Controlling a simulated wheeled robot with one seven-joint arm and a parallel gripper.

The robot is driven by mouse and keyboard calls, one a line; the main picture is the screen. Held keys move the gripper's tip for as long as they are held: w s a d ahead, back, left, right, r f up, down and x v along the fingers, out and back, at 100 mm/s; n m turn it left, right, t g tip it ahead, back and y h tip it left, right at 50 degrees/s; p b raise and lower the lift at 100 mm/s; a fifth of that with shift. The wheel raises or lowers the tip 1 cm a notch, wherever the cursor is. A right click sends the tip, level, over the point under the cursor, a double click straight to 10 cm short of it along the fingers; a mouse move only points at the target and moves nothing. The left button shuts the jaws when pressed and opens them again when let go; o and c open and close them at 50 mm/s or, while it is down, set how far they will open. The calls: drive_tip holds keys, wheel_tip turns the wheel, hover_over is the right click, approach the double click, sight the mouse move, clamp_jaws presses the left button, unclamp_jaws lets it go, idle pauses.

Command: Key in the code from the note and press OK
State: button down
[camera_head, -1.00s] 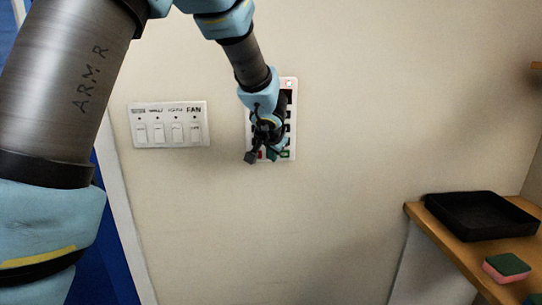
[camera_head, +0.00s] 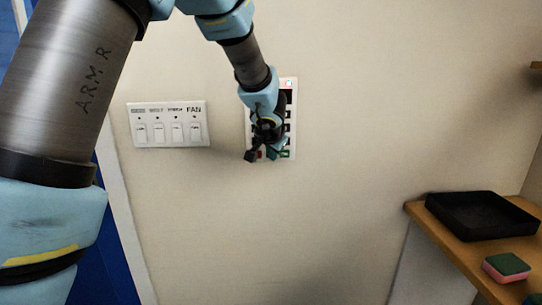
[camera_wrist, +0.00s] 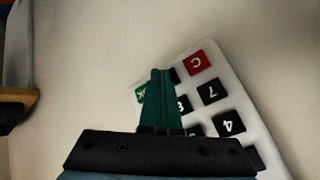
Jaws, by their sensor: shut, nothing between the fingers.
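A white keypad (camera_head: 294,120) is mounted on the wall, partly hidden behind my gripper in the head view. In the wrist view the keypad (camera_wrist: 243,103) appears turned, with a red C key (camera_wrist: 196,62), black 7 (camera_wrist: 211,92) and 4 (camera_wrist: 228,123) keys, and a green OK key (camera_wrist: 140,93) partly behind the fingers. My gripper (camera_wrist: 161,73) is shut and empty, its green fingertips over the row between OK and C. I cannot tell whether they touch a key. In the head view my gripper (camera_head: 271,155) is at the keypad's lower part. No note is visible.
A white panel of several switches (camera_head: 169,125), one labelled FAN, is on the wall left of the keypad. A wooden shelf (camera_head: 455,248) at the lower right holds a black tray (camera_head: 480,236) and a pink and green sponge (camera_head: 507,267). The wall below the keypad is bare.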

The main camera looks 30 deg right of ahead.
drive_tip(key=shift+s+a+b, duration=0.3)
drive_tip(key=shift+s+b, duration=0.2)
drive_tip(key=shift+s, duration=0.2)
drive_tip(key=shift+s, duration=0.1)
drive_tip(key=s+b, duration=0.1)
drive_tip(key=s+a+b, duration=0.1)
drive_tip(key=s, duration=0.1)
drive_tip(key=s+a+b, duration=0.1)
drive_tip(key=shift+s, duration=0.15)
drive_tip(key=shift+r, duration=0.15)
idle(2.2)
drive_tip(key=s+a+r+b, duration=0.1)
drive_tip(key=s+r+b, duration=0.1)
drive_tip(key=r, duration=0.9)
drive_tip(key=shift+s+a+r, duration=0.35)
drive_tip(key=shift+s+a, duration=0.05)
drive_tip(key=shift+s, duration=0.3)
